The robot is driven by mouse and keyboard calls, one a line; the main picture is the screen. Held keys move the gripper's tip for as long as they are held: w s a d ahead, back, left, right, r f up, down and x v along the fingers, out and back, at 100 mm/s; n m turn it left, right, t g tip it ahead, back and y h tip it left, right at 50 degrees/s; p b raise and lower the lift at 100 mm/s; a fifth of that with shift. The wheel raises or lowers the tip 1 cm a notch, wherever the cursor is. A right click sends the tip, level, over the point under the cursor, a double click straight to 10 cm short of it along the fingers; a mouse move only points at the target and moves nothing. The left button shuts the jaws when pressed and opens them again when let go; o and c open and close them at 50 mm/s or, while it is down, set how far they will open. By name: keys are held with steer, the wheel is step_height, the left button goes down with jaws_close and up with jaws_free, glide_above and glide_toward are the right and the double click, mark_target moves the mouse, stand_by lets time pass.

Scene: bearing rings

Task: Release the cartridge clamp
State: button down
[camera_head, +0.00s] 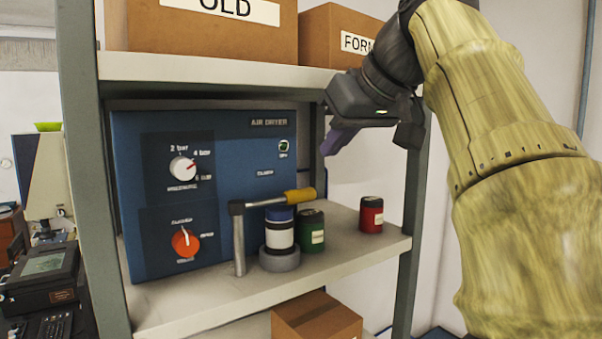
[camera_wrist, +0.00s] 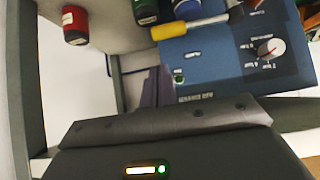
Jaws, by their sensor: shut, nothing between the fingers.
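The cartridge clamp is a grey post and bar with a yellow handle (camera_head: 300,194) pointing right. Its bar lies across the top of the blue-capped cartridge (camera_head: 279,235), which stands upright in a round grey base (camera_head: 279,261) on the shelf. My gripper (camera_head: 338,143) is above and right of the handle, apart from it, with its purple fingers together and empty. The wrist view, turned upside down, shows the fingers (camera_wrist: 158,86) below the yellow handle (camera_wrist: 190,27) and the blue cartridge cap (camera_wrist: 187,9). The cartridge's lower part is cut off there.
The blue air dryer panel (camera_head: 222,160) stands behind, with a white knob (camera_head: 182,169) and an orange knob (camera_head: 186,242). A green canister (camera_head: 311,231) is close right of the cartridge, and a red canister (camera_head: 371,215) farther right. The upper shelf (camera_head: 215,70) carries boxes overhead.

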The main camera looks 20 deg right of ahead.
mark_target(275, 200)
steer(key=shift+s, duration=0.1)
steer(key=x, duration=1)
steer(key=shift+d, duration=0.1)
steer(key=shift+s, duration=0.15)
stand_by(0.5)
steer(key=shift+s, duration=0.1)
